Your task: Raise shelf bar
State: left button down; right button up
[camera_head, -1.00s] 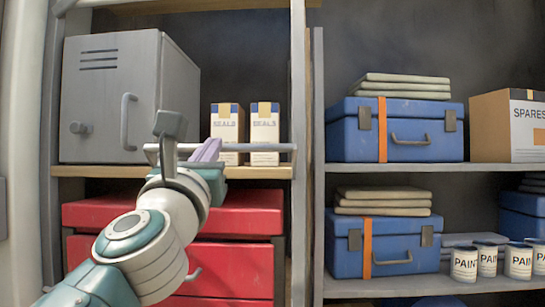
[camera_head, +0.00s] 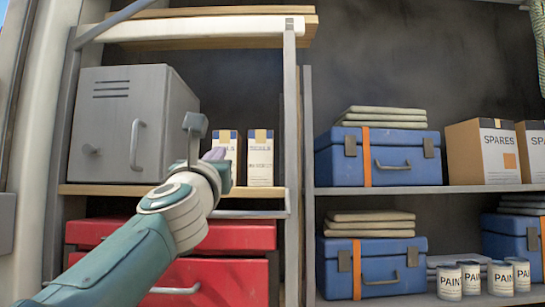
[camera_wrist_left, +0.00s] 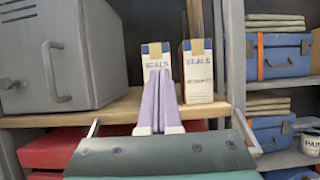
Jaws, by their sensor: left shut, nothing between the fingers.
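The grey shelf bar (camera_head: 252,214) runs across the left rack, a little below the front edge of the middle shelf (camera_head: 110,190). Its left part is hidden behind my left arm. My left gripper (camera_head: 214,154) is in front of this shelf, its fingertips above the bar's level. In the left wrist view, the purple fingers (camera_wrist_left: 159,100) are pressed together with nothing between them, in front of the seals boxes. Light bar ends (camera_wrist_left: 246,137) show on both sides of the gripper there; the middle is hidden. My right gripper is not in view.
A grey metal cabinet (camera_head: 120,125) and two seals boxes (camera_head: 260,158) stand on the middle shelf. Red drawers (camera_head: 235,270) are below. A slanted grey bar (camera_head: 118,20) crosses the upper left.

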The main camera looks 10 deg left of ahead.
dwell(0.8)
pick_arm(q)
jog(key=p+v, duration=0.1)
jog(key=v, duration=0.9)
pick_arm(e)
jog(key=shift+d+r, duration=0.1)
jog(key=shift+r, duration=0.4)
